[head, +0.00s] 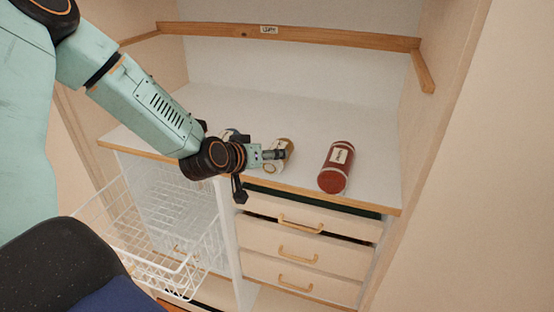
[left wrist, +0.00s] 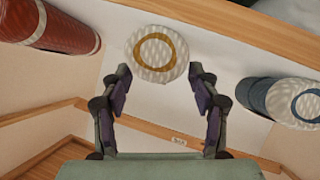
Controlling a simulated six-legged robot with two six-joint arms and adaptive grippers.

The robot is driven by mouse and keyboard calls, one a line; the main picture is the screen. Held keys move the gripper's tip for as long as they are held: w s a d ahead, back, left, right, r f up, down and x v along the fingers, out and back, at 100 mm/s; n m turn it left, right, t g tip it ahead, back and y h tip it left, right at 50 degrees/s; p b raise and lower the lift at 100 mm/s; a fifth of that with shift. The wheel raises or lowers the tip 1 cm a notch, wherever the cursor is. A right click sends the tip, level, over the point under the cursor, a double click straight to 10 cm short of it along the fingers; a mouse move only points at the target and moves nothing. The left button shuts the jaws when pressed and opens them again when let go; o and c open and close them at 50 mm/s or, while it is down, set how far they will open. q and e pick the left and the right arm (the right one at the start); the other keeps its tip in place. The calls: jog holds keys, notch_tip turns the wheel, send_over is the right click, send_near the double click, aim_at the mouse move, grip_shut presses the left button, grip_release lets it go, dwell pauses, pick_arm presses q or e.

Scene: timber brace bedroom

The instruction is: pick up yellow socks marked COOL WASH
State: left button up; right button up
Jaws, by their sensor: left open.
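A rolled bundle with a tan-yellow body and a pale label (head: 283,148) lies on the white shelf, partly hidden behind my left gripper (head: 264,158). In the left wrist view its round end, pale with a yellow ring (left wrist: 155,50), faces me between the fingertips. My left gripper (left wrist: 160,76) is open there, one finger on each side of the end. The fingers do not appear closed on the bundle. I cannot read the label's words. My right gripper is out of view.
A red roll with a label (head: 337,168) lies to the right, and a blue-and-white roll (left wrist: 285,100) lies on the other side. The shelf (head: 250,103) is clear behind. Below are a white wire basket (head: 205,243) and drawers (head: 300,248). Closet walls flank both sides.

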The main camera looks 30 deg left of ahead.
pick_arm(q)
jog(key=shift+b+x, duration=0.35)
jog(key=shift+x, duration=0.85)
jog(key=shift+w+d+f, duration=0.15)
jog(key=shift+w, duration=0.25)
jog(key=shift+s, duration=0.1)
jog(key=shift+a, duration=0.2)
jog(key=shift+c, duration=0.9)
jog(key=shift+d, duration=0.2)
jog(key=c, duration=0.6)
jog(key=shift+a, duration=0.1)
jog(key=shift+c, duration=0.2)
